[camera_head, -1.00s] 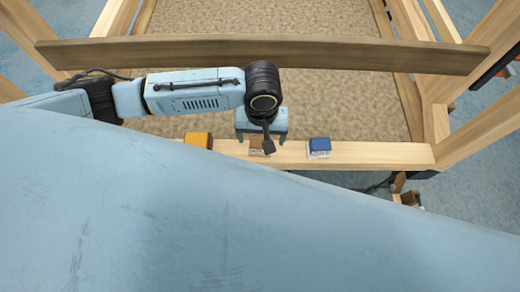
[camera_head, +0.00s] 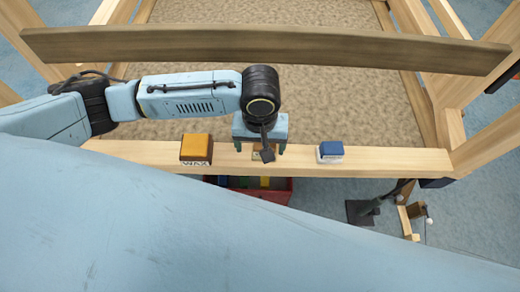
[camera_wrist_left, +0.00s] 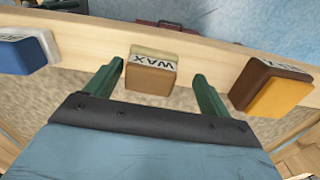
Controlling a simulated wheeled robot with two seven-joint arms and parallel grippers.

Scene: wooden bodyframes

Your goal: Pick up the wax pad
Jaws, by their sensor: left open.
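The wax pad (camera_wrist_left: 151,78) is a small tan-brown block with a pale label reading WAX, upside down in the left wrist view. It sits on the light wooden rail (camera_wrist_left: 103,38). My left gripper (camera_wrist_left: 158,72) is open, with one green finger on each side of the pad and a gap to each. In the head view, my left gripper (camera_head: 260,148) is over the rail and the pad (camera_head: 257,156) is partly hidden behind a dark wrist part. My right gripper is not in view.
An orange-topped block (camera_head: 196,148) with a label stands left of the pad, and a blue-topped white block (camera_head: 330,151) stands right. A dark wooden beam (camera_head: 330,51) crosses behind my arm. A red bin (camera_head: 281,190) with coloured items is below the rail.

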